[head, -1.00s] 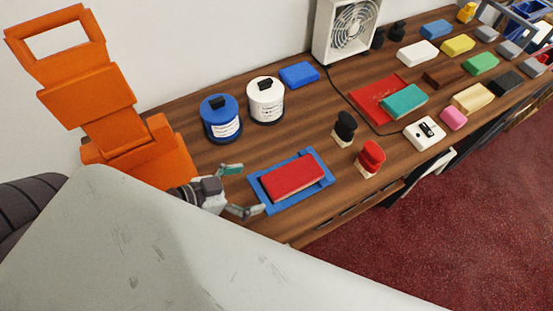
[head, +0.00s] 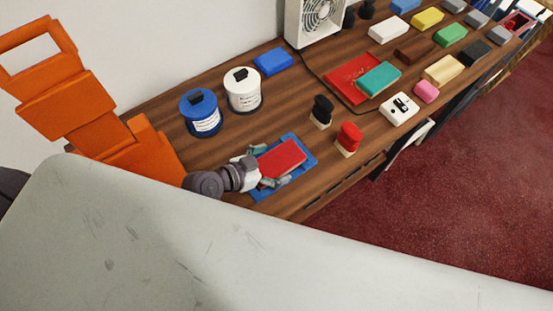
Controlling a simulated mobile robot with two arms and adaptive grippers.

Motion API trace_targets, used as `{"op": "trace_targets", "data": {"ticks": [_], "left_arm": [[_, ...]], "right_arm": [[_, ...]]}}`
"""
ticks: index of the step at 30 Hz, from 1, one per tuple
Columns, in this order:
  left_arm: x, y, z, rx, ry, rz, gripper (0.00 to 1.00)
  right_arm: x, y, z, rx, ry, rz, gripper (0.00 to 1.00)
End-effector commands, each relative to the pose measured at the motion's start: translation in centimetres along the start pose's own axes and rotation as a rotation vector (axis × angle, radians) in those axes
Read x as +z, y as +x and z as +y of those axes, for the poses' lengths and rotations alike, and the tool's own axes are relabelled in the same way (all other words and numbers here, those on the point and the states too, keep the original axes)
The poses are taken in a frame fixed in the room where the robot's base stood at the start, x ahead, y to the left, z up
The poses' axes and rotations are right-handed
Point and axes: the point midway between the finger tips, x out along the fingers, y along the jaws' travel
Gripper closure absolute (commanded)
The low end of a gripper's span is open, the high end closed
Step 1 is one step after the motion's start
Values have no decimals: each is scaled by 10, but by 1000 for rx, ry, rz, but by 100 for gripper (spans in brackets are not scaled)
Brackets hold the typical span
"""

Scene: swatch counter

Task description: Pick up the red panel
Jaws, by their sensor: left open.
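A thick red panel (head: 284,157) lies in a shallow blue frame (head: 299,174) near the front edge of the wooden counter. My left gripper (head: 268,167) is open at the left end of this panel, with one finger toward its back side and one toward its front side. The gripper covers the panel's left end, and I cannot tell whether the fingers touch it. A flatter red sheet (head: 352,77) lies farther right, partly under a teal block (head: 379,78). My right gripper is not in view.
A blue jar (head: 200,116) and a white jar (head: 243,93) stand behind the frame. A black-topped stamp (head: 322,111) and a red-topped stamp (head: 349,139) stand to its right. A fan (head: 309,27) and several coloured blocks occupy the far counter.

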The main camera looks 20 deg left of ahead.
Motion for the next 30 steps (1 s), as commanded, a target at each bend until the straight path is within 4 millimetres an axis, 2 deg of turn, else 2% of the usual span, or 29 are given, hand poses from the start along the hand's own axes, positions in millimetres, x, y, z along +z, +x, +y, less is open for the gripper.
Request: {"op": "trace_targets", "data": {"ticks": [3, 10, 11, 21, 22, 30], "left_arm": [[0, 10, 0, 0, 0, 0, 0], [1, 12, 0, 0, 1, -1, 0], [1, 12, 0, 0, 1, -1, 3], [1, 12, 0, 0, 1, -1, 60], [0, 11, 0, 0, 1, 0, 63], [-1, 11, 0, 0, 2, 0, 63]], "right_arm": [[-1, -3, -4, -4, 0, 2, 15], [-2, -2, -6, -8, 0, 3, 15], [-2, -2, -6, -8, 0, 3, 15], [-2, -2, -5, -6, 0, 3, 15], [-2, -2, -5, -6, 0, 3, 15], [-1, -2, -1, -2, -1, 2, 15]]}}
